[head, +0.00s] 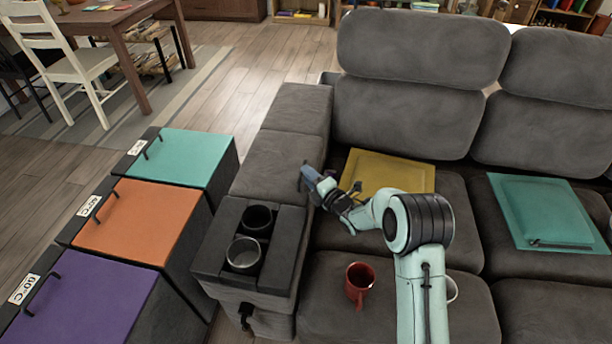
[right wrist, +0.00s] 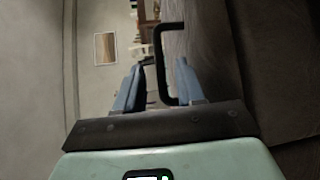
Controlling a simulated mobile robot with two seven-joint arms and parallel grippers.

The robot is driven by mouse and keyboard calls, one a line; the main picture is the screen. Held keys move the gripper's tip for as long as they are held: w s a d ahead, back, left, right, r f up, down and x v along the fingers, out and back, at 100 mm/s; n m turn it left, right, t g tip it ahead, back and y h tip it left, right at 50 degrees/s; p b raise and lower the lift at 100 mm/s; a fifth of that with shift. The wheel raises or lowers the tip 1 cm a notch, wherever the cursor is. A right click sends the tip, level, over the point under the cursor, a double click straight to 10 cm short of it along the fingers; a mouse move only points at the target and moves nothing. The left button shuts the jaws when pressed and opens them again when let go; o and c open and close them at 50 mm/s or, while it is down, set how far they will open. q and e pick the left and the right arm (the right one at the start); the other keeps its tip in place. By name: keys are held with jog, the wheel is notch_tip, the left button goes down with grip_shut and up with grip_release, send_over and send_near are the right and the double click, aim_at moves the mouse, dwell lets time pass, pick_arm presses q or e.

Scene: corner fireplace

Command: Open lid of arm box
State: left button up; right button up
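The arm box is the grey padded sofa armrest; its lid (head: 278,160) looks closed and level behind the cup holders. My right gripper (head: 306,178) is at the lid's right edge, with its arm reaching over the sofa seat. In the right wrist view its two fingers (right wrist: 160,88) are apart, and a black bar handle (right wrist: 161,65) shows between them. The handle stands out from a dark grey surface. I cannot tell whether either finger touches it. In the head view the gripper hides the handle. My left gripper is not in view.
Two cup holders (head: 256,218) sit at the armrest's front, one holding a metal cup (head: 243,254). Three lidded bins (head: 140,222) stand left.

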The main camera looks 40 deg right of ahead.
jog(key=shift+w+d+f, duration=0.15)
jog(key=shift+w, duration=0.85)
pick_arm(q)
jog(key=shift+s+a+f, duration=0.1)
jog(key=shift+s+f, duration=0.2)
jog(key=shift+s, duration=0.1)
pick_arm(e)
grip_shut()
